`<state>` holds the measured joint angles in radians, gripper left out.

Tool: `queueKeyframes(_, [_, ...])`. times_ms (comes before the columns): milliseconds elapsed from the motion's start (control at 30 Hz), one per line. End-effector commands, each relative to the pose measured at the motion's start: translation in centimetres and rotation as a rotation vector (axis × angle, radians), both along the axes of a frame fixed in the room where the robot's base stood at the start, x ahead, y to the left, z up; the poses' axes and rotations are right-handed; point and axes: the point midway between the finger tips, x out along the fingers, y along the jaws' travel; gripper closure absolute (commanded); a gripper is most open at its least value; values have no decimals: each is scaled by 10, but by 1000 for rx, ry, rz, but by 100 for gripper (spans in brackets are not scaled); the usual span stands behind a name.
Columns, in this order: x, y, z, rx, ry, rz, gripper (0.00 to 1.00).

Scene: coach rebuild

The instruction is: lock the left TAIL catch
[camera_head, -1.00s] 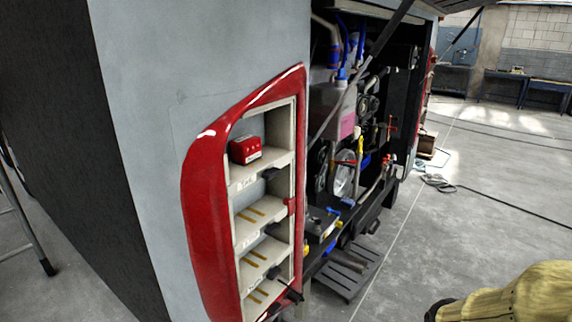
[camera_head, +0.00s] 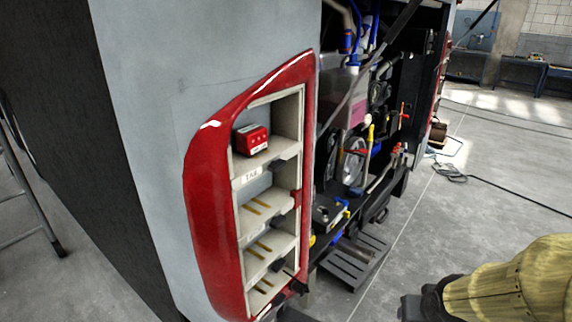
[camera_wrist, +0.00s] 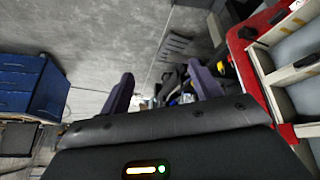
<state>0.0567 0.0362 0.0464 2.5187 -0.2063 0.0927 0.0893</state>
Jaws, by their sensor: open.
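The red-framed lamp housing (camera_head: 205,190) on the coach's grey corner has several stacked pale compartments. A label that seems to read TAIL (camera_head: 251,175) is on the ledge under the top compartment. A red block lamp unit (camera_head: 251,139) sits in that compartment. A small red piece (camera_head: 297,198) on the right side of the frame may be a catch; its state cannot be told. My gripper (camera_wrist: 163,88) is open and empty in the wrist view, apart from the housing (camera_wrist: 248,60), which is at the right there. In the head view only my arm shows at lower right.
A slatted dark pallet (camera_head: 355,262) is on the floor below. A blue drawer cabinet (camera_wrist: 28,82) shows in the wrist view. Floor between arm and coach is largely clear.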

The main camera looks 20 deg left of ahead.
Motion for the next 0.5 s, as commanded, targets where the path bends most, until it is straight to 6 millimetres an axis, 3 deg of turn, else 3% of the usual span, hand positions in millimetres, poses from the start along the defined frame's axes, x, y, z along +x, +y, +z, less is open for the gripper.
queueKeyframes(100, [47, 7, 34, -3, -197, 98, 36])
queueKeyframes(233, [86, 30, 72, 43, -403, 234, 36])
queueKeyframes(367, [110, 61, 112, 135, -582, 392, 36])
queueKeyframes(500, [115, 100, 153, 281, -732, 581, 36])
